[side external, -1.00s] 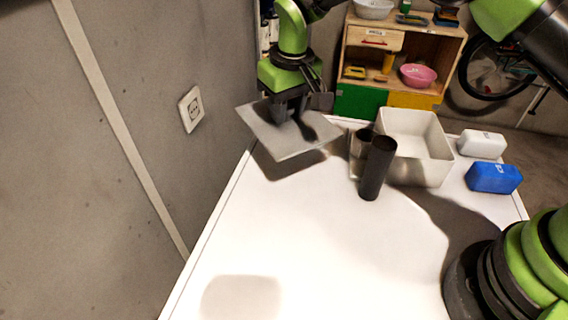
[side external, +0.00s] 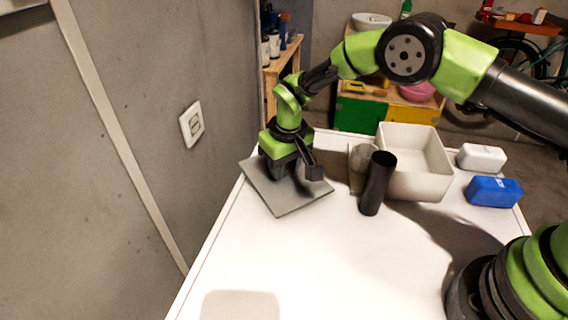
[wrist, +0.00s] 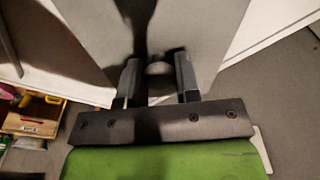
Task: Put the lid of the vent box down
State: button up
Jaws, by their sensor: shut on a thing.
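The lid (side external: 298,203) is a flat grey square plate at the far left of the white table. It lies flat, on the table top or very close above it, and its left corner reaches the table's edge. My gripper (side external: 283,172) is above its middle. In the wrist view, the two fingers (wrist: 160,82) are shut on the lid's round knob (wrist: 160,69), with the grey lid (wrist: 200,28) behind it. The vent box (side external: 417,187), an open pale box, stands to the right, with its top uncovered.
A dark upright cylinder (side external: 377,184) stands in front of the box's left side. A white block (side external: 481,157) and a blue block (side external: 494,191) lie to the right. The white table (side external: 330,265) is clear in front. A wall with a switch plate (side external: 191,124) is at the left.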

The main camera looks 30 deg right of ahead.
jog(key=shift+f, duration=0.15)
jog(key=o, duration=0.9)
notch_tip(320, 180, up, 13)
jog(key=s, duration=0.2)
notch_tip(320, 180, up, 10)
jog(key=m+t, duration=0.1)
send_over(289, 179)
jog(key=s+d, duration=0.4)
jog(key=s+d+r+m+t, duration=0.1)
jog(key=s+d+r, duration=0.1)
jog(key=s, duration=0.5)
jog(key=s+d+r+m+t+y, duration=0.1)
jog(key=s+d+r+t, duration=0.1)
jog(key=s, duration=0.6)
jog(key=s+d+r+m+t, duration=0.1)
jog(key=s+r+m, duration=0.1)
jog(key=s, duration=0.5)
jog(key=shift+s+d+r+t+y, duration=0.2)
jog(key=shift+s+d+t+y, duration=0.05)
jog(key=shift+d+t+y, duration=0.15)
